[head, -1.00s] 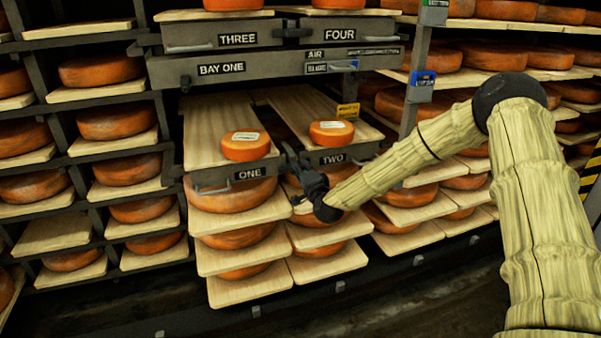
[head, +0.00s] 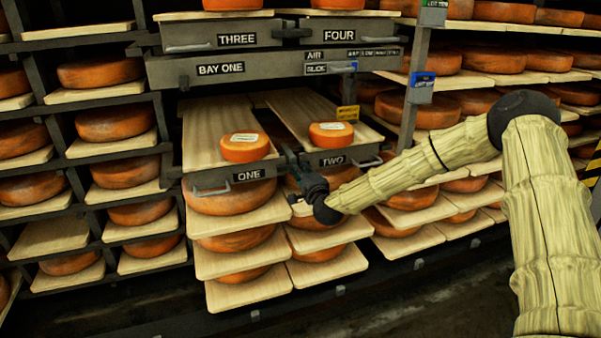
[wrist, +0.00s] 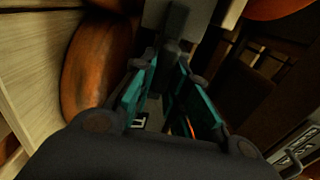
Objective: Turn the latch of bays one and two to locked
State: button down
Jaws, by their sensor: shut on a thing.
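Bay one is a grey-fronted shelf (head: 218,181) labelled ONE, and bay two, labelled TWO (head: 332,161), is to its right. Each carries a plank with a small orange cheese wheel near its front edge. My gripper (head: 287,152) is at the gap between the two fronts. In the wrist view its teal-padded fingers are closed on a dark grey piece (wrist: 172,48), apparently a latch. Its full shape is hidden by the fingers, and I cannot tell its setting. The gripper and wrist also cover the inner ends of both fronts in the head view.
Above is a grey beam (head: 270,68) labelled BAY ONE and AIR, with THREE and FOUR over it. A post (head: 412,85) with a blue tag stands to the right. Boards with large cheese wheels (head: 235,238) sit close below my gripper. Open floor lies in front.

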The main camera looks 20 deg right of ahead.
jog(key=c, duration=1.4)
grip_release()
jog(key=shift+d+f, duration=0.1)
jog(key=shift+s, duration=0.1)
jog(key=s, duration=1.1)
jog(key=shift+s+d, duration=0.15)
jog(key=shift+s, duration=0.25)
